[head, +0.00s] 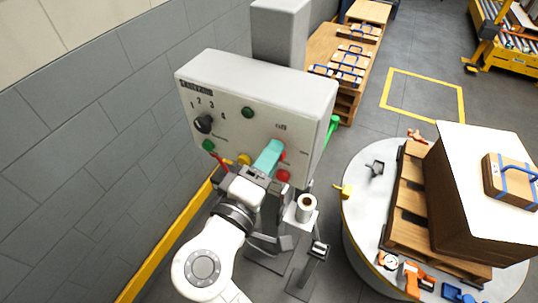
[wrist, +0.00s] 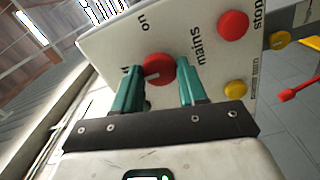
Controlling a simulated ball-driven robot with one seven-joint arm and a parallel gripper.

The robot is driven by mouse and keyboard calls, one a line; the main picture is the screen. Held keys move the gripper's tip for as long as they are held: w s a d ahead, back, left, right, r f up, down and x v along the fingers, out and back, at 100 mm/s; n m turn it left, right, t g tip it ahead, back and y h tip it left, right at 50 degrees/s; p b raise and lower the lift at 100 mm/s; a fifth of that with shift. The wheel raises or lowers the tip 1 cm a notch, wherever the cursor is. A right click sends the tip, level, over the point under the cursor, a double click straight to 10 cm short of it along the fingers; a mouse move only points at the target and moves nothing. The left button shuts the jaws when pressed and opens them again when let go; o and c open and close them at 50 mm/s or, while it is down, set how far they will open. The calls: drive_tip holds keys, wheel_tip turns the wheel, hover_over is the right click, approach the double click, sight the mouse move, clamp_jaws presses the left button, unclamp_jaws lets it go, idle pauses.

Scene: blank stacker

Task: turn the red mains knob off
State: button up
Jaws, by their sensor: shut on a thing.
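The red mains knob (wrist: 158,68) is on the pale control panel (wrist: 105,45), beside the printed word "mains". My gripper (wrist: 160,80) has its two teal fingers on either side of the knob and is shut on it. A white mark on the knob points left in the wrist view, towards a label partly hidden by the left finger. The word "on" is printed above the knob in that view. In the head view my gripper (head: 269,153) reaches the panel front below the word "off", and mostly hides the knob.
A red stop button (wrist: 233,25) and a yellow button (wrist: 235,89) are close to the right finger. In the head view, a black selector knob (head: 204,123) and a green lamp (head: 248,112) are on the panel. A round table (head: 358,215) with a pallet stands at right.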

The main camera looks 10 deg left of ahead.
idle(0.5)
drive_tip(key=o, duration=1.1)
drive_tip(key=shift+c, duration=0.2)
drive_tip(key=shift+s+a, duration=0.1)
drive_tip(key=b+v, duration=0.2)
drive_tip(key=v, duration=0.8)
drive_tip(key=shift+s+b, duration=0.3)
drive_tip(key=shift+a, duration=0.1)
drive_tip(key=d+f+m+g, duration=0.3)
drive_tip(key=d+f+g, duration=0.2)
drive_tip(key=d+f, duration=0.55)
drive_tip(key=d+f+m+g, duration=0.3)
drive_tip(key=d+f+g, duration=0.4)
drive_tip(key=d, duration=0.6)
drive_tip(key=s+d+f+m+g+y, duration=0.2)
drive_tip(key=s+d+f+m+y, duration=0.1)
drive_tip(key=s+d+f, duration=0.2)
drive_tip(key=s+d+f+m+g+y, duration=0.2)
drive_tip(key=s+d+f, duration=0.3)
drive_tip(key=s, duration=0.5)
drive_tip(key=shift+s+d+f+m+y, duration=0.15)
drive_tip(key=shift+d+f+m+y, duration=0.15)
drive_tip(key=shift+d+m+y, duration=0.3)
